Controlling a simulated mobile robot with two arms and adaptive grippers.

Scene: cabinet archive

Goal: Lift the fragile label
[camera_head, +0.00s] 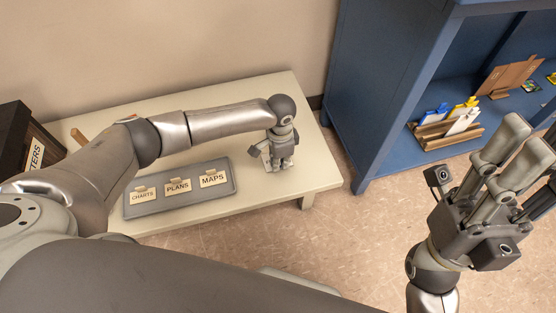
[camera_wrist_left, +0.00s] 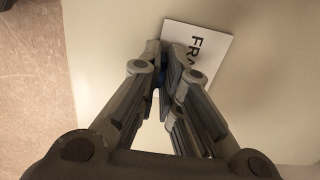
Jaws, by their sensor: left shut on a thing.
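The fragile label (camera_wrist_left: 207,43) is a white card with the black letters "FRA" visible in the left wrist view; the rest of the word is hidden by a finger. My left gripper (camera_wrist_left: 163,52) is shut on it at the card's left side, and a bit of blue shows between the fingers. In the head view my left gripper (camera_head: 281,160) points down at the right part of the cream table (camera_head: 310,170), and little of the label shows there. I cannot tell whether the card touches the table. My right gripper (camera_head: 520,170) is open and empty at the right, away from the table.
A grey tray (camera_head: 184,207) with CHARTS, PLANS and MAPS cards lies on the table, left of my left gripper. A dark box (camera_head: 18,143) stands at far left. A blue cabinet (camera_head: 375,90) at right holds a wooden rack (camera_head: 432,140) with coloured clips and a brown holder (camera_head: 508,76).

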